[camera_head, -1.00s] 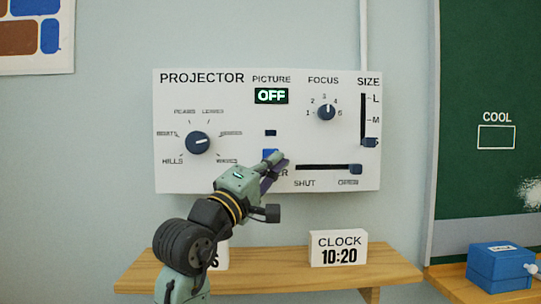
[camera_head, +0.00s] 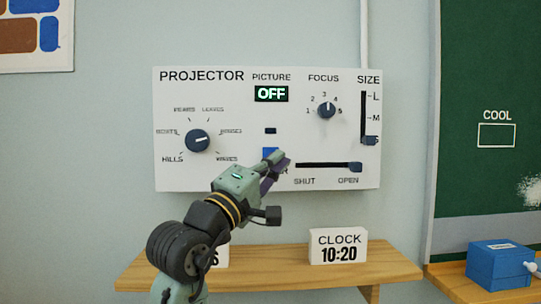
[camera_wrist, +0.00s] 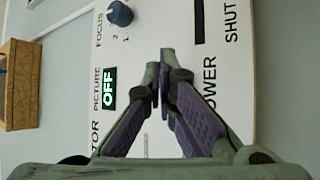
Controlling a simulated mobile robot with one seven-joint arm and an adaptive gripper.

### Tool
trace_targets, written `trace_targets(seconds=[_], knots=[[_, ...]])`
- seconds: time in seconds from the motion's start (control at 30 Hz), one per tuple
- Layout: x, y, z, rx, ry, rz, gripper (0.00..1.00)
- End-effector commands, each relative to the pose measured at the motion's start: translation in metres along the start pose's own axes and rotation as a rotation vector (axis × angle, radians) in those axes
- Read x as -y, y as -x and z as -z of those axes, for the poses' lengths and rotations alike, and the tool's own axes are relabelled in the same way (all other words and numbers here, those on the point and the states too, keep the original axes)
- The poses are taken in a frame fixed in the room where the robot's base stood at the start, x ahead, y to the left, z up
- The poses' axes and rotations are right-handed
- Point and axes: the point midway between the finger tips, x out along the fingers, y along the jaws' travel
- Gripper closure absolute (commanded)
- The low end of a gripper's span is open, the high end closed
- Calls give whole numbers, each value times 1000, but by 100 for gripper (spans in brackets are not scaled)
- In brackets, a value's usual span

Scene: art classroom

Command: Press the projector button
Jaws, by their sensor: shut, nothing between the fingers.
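The projector panel (camera_head: 230,175) is a white board on the wall with dials, sliders and a lit display (camera_head: 271,94) that reads OFF. A blue button (camera_head: 269,153) sits low in the middle of the panel, partly hidden behind my gripper (camera_head: 276,158). My gripper is shut and empty, its fingertips in front of the button's right lower side; I cannot tell whether they touch it. In the wrist view the shut fingertips (camera_wrist: 166,52) point at the panel (camera_wrist: 185,25) beside the word POWER, and they hide the button. The OFF display (camera_wrist: 108,90) also shows there.
A slider (camera_head: 355,168) marked SHUT and OPEN is just right of my gripper. The picture dial (camera_head: 197,141), focus knob (camera_head: 327,111) and size slider (camera_head: 370,141) are farther off. A clock (camera_head: 338,247) reading 10:20 stands on the wooden shelf (camera_head: 290,268) below.

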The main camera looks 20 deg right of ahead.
Motion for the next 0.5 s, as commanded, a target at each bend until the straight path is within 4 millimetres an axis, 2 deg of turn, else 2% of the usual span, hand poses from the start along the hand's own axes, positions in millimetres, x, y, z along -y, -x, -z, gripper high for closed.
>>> trace_targets(seconds=[0.5], knots=[[-22,32,-22,-2,0,0,100]])
